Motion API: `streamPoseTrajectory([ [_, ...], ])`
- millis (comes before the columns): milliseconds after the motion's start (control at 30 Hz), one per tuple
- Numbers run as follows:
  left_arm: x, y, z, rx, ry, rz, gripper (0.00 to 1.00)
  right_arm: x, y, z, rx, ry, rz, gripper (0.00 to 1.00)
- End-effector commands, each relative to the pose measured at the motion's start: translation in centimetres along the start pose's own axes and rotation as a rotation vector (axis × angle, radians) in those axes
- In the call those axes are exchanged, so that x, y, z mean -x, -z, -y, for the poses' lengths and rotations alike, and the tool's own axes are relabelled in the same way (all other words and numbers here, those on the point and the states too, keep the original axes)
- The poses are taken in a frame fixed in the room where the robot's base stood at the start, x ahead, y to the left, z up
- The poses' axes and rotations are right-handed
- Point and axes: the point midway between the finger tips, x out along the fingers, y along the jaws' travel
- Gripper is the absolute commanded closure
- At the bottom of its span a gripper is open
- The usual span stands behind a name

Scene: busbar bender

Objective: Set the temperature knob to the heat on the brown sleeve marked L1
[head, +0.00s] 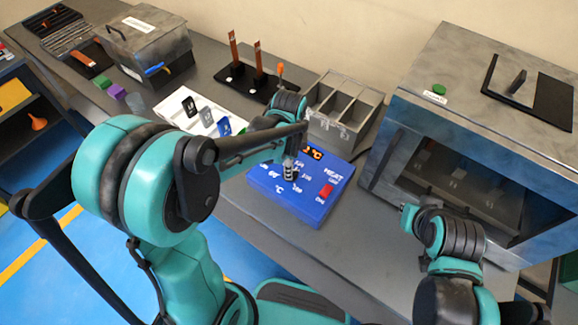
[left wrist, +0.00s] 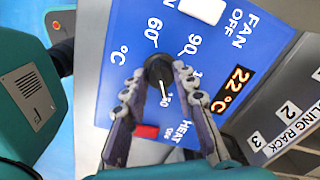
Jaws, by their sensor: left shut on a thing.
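The temperature knob (left wrist: 158,70) is black with a white pointer, on a blue control panel (head: 263,179). My left gripper (left wrist: 157,80) is shut on the knob, one finger on each side; it also shows over the panel in the head view (head: 290,170). The pointer aims at a partly hidden mark ending in 50. Marks 60 and 90 are readable. The display (left wrist: 232,89) reads 22 °C. Brown upright strips (head: 233,48) stand on a black base at the back; I cannot read an L1 mark. My right gripper (head: 408,217) is near the oven; its fingers are unclear.
The panel has a red heat switch (left wrist: 147,130) and a white fan switch (left wrist: 203,9) marked off. A large oven (head: 408,113) is at the right. A white tray (head: 172,107) holds small coloured cards at the left.

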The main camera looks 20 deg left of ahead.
Motion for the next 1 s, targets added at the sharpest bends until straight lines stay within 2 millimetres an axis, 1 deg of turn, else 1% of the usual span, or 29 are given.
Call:
streamPoseTrajectory([
  [233, -0.04, -0.01, -0.03, -0.043, -0.001, 0.0, 1.0, -0.02, -0.01, 0.0, 0.0, 0.0, 0.0, 1.0],
  [600, -0.04, -0.01, -0.03, -0.047, -0.001, 0.0, 1.0, -0.02, -0.01, 0.0, 0.0, 0.0, 0.0, 1.0],
  [633, -0.04, -0.01, -0.03, -0.046, -0.001, 0.0, 0.7, -0.02, -0.01, 0.0, 0.0, 0.0, 0.0, 1.0],
  [667, -0.04, -0.01, -0.03, -0.046, -0.001, 0.0, 0.62, -0.02, -0.01, 0.0, 0.0, 0.0, 0.0, 1.0],
  [700, -0.03, -0.01, -0.02, -0.046, -0.001, 0.0, 0.52, -0.02, -0.01, 0.0, 0.0, 0.0, 0.0, 1.0],
  [1000, 0.04, 0.0, 0.0, -0.046, 0.0, 0.0, 0.52, -0.01, -0.01, 0.0, 0.0, 0.0, 0.0, 1.0],
])
